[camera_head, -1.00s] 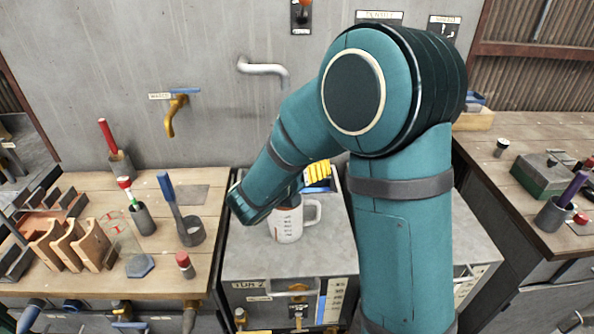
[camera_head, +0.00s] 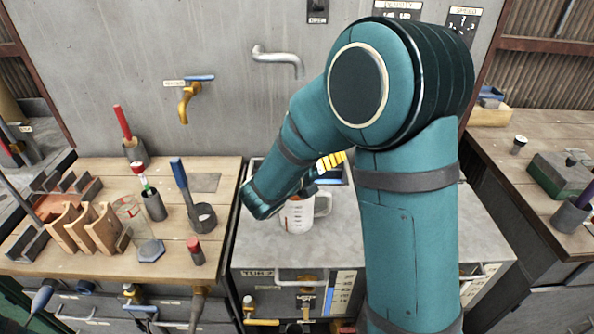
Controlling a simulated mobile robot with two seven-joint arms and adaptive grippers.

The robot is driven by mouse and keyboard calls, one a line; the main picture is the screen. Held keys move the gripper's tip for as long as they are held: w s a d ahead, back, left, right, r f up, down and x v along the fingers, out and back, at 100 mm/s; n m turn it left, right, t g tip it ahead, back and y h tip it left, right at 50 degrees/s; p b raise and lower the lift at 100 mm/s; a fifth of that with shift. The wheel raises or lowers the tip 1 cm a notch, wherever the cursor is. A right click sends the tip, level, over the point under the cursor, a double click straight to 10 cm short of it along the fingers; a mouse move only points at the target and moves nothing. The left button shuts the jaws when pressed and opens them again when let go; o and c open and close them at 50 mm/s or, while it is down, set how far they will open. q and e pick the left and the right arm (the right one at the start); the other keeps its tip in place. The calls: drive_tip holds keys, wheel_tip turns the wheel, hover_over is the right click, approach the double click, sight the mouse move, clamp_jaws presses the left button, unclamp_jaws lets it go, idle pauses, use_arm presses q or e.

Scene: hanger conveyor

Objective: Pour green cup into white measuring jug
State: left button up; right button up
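The white measuring jug (camera_head: 298,217) stands upright on the grey bench top, with its handle to the right and reddish marks on its side. My teal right arm comes up from the bottom right and bends over to the left, its lower end just above and left of the jug, covering part of the jug's rim. A yellow ribbed piece (camera_head: 331,160) shows behind the forearm; I cannot tell whether it is part of my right gripper. The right gripper's fingertips are hidden or unclear. I cannot make out a green cup. My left gripper is out of view.
The left wooden bench (camera_head: 103,258) holds a wooden rack (camera_head: 100,228), a glass beaker (camera_head: 130,215), a grey holder with a blue-handled tool (camera_head: 181,183) and a red-capped jar (camera_head: 195,252). A brass tap (camera_head: 186,103) and a grey pipe (camera_head: 279,56) jut from the wall. A green box (camera_head: 562,172) sits on the right bench.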

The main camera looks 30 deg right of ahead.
drive_tip(key=shift+d+r+n+h, duration=0.1)
drive_tip(key=shift+n+h, duration=0.3)
drive_tip(key=shift+s+n+h+b, duration=0.1)
drive_tip(key=shift+n+h+b, duration=0.3)
drive_tip(key=shift+n+b, duration=0.25)
idle(0.4)
drive_tip(key=shift+d+r+n+t, duration=0.1)
drive_tip(key=shift+r+n+t, duration=0.05)
drive_tip(key=shift+n+t, duration=0.2)
drive_tip(key=shift+n+t+h+b, duration=0.35)
drive_tip(key=shift+n+h+b, duration=0.4)
drive_tip(key=shift+n, duration=0.45)
idle(0.7)
idle(0.5)
drive_tip(key=shift+n+t+h, duration=0.25)
drive_tip(key=shift+n+t, duration=0.05)
drive_tip(key=shift+n, duration=0.3)
drive_tip(key=shift+n+b, duration=0.35)
drive_tip(key=shift+n, duration=0.05)
